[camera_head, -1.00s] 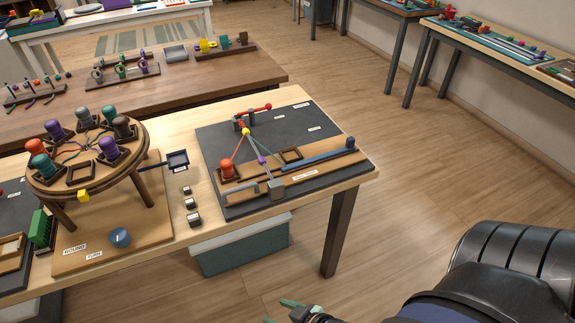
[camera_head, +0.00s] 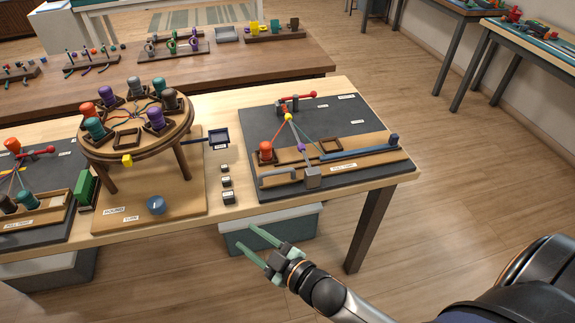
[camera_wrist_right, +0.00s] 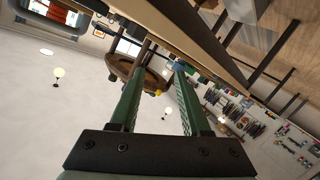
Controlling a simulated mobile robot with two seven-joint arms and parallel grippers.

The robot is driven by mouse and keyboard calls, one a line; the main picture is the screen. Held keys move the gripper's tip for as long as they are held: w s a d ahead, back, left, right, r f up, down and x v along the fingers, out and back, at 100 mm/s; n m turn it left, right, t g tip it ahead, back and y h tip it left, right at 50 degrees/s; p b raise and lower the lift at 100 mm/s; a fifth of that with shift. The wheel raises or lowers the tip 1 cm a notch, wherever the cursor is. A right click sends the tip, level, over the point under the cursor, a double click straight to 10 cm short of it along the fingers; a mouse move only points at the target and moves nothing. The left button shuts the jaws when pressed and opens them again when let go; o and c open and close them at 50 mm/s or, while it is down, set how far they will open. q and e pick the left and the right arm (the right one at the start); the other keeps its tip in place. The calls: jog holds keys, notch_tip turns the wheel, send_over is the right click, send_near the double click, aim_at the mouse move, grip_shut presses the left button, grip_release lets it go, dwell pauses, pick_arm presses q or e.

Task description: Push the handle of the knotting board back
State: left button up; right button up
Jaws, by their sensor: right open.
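The knotting board (camera_head: 330,113) is a dark board with a wooden front strip, at the right end of the near table. A grey bar handle (camera_head: 278,176) sits at its front left edge. A blue bar (camera_head: 358,153) with an upright blue end (camera_head: 394,140) lies along its right side. A red-tipped lever (camera_head: 297,97) is at its back. My left gripper is out of view.
A round braiding stand (camera_head: 140,142) with several bobbins stands left of the board. Small blocks (camera_head: 226,182) lie between them. Another knotting board (camera_head: 45,225) is at the far left. A bin (camera_head: 250,233) is under the table, behind my gripper.

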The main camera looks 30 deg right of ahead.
jog(key=w+a+r+n+g+y+b, duration=0.1)
jog(key=a+r+n+g+y, duration=0.3)
jog(key=a+r+n+y, duration=0.65)
jog(key=w+a+r+n+g+y+b, duration=0.1)
jog(key=a+r+n+g+y, duration=0.4)
jog(key=n, duration=1)
jog(key=n+g+h+b, duration=0.2)
jog(key=n+g+h, duration=0.2)
jog(key=n+h, duration=1.55)
send_near(279, 171)
jog(key=f+m, duration=0.1)
jog(key=f, duration=0.1)
jog(key=a+f+m+h, duration=0.1)
jog(key=f, duration=0.2)
jog(key=w+f+m+h, duration=0.1)
jog(key=f, duration=0.2)
jog(key=shift+w+a, duration=0.15)
jog(key=shift+a, duration=0.05)
